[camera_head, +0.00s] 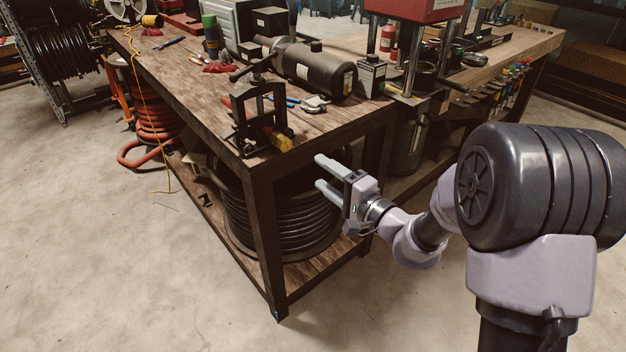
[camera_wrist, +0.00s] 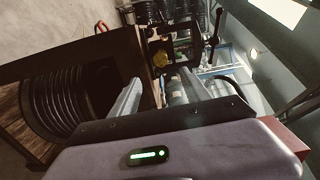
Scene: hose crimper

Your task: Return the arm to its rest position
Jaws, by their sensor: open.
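My gripper (camera_head: 322,175) is in front of the workbench's near corner, level with the space just below its top. The two pale fingers are spread apart with nothing between them. In the wrist view my gripper (camera_wrist: 155,85) also shows its two fingers apart, pointing toward the bench. My arm reaches in from the right, with its elbow bent. The wrist looks tilted, since the bench appears turned in the wrist view.
The wooden workbench (camera_head: 190,85) holds a black vise (camera_head: 262,118), a dark motor (camera_head: 318,68) and loose tools. Black hose coils (camera_head: 290,222) lie on its lower shelf. A red press (camera_head: 412,8) stands behind. The concrete floor (camera_head: 120,260) at left is clear.

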